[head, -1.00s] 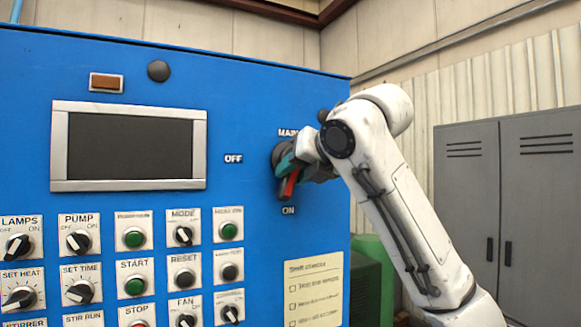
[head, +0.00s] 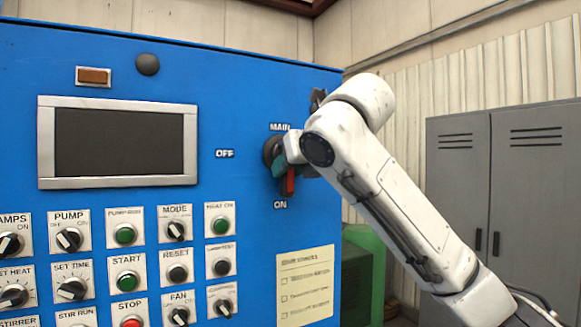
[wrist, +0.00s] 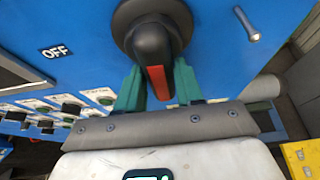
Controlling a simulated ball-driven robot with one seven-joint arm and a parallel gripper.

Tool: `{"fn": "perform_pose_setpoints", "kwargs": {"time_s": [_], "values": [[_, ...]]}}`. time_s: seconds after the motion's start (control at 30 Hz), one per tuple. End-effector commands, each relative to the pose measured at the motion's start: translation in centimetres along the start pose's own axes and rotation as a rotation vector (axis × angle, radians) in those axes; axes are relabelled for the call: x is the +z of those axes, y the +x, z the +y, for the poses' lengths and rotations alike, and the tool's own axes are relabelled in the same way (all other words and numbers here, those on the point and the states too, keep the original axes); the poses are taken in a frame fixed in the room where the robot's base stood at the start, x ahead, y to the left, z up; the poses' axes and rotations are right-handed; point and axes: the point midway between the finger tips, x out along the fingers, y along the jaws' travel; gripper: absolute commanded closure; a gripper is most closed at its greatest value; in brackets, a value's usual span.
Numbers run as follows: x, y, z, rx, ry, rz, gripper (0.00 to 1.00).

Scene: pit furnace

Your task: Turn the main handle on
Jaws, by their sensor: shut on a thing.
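The main handle is a dark rotary knob with a red stripe (head: 290,182), on the blue panel's right side. Its red end points down, close above and slightly right of the ON label (head: 280,204). The OFF label (head: 225,153) is to its left. My gripper (head: 283,170) is at the handle, with its arm coming from the right and hiding part of it. In the wrist view the handle (wrist: 150,42) lies between the two teal fingers of my gripper (wrist: 158,88), which are shut on it.
The blue panel (head: 248,90) carries a dark screen (head: 118,142), plus several knobs and buttons at lower left. A checklist label (head: 304,286) is below the handle. Grey lockers (head: 505,190) and a green container (head: 366,262) stand at the right. The wrist view shows a small metal lever (wrist: 246,23).

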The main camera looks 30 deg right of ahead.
Motion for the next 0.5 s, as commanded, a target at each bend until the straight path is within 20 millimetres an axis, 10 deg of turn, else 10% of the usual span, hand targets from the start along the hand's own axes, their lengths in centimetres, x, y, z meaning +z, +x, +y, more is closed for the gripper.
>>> {"fn": "perform_pose_setpoints", "kwargs": {"time_s": [0.13, 0.17, 0.2, 0.5], "values": [[-0.07, 0.03, -0.08, -0.002, -0.001, 0.002, 1.0], [-0.06, 0.03, -0.08, -0.002, 0.0, 0.002, 0.62], [-0.05, 0.03, -0.08, -0.002, 0.0, 0.001, 0.58], [0.02, -0.01, -0.03, -0.001, 0.001, 0.0, 0.43]]}}
